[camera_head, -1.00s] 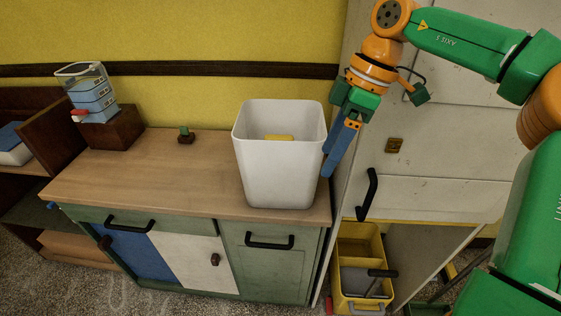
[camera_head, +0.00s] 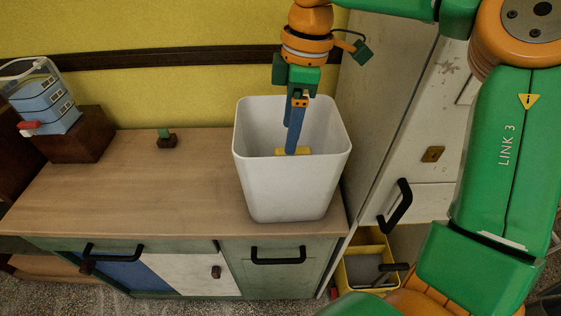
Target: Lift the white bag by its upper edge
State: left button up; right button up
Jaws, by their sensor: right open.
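The task's white bag is the open-topped white bin-like container (camera_head: 290,190), standing upright at the right end of the wooden counter. A yellow object (camera_head: 284,151) lies inside it, partly hidden by my gripper and the front wall. My right gripper (camera_head: 293,150) points down into the container, its blue fingers below the rim level and seen almost edge-on. It is open and holds nothing that I can see. Whether the fingertips touch the yellow object cannot be told. My left gripper is not in view.
A blue dispenser (camera_head: 45,100) stands on a dark block further left. A tall white cabinet (camera_head: 395,120) stands close on the right, with a yellow crate (camera_head: 366,262) low down.

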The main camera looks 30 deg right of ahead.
aim_at(287, 163)
jog(key=f, duration=0.1)
jog(key=s+f, duration=0.1)
jog(key=s+f+p, duration=0.1)
jog(key=shift+a+f, duration=0.1)
jog(key=shift+f, duration=0.3)
jog(key=shift+w+f, duration=0.35)
jog(key=shift+w, duration=0.3)
jog(key=shift+c, duration=0.7)
jog(key=shift+s+r, duration=0.1)
jog(key=shift+s, duration=0.2)
grip_shut()
jog(key=shift+w, duration=0.1)
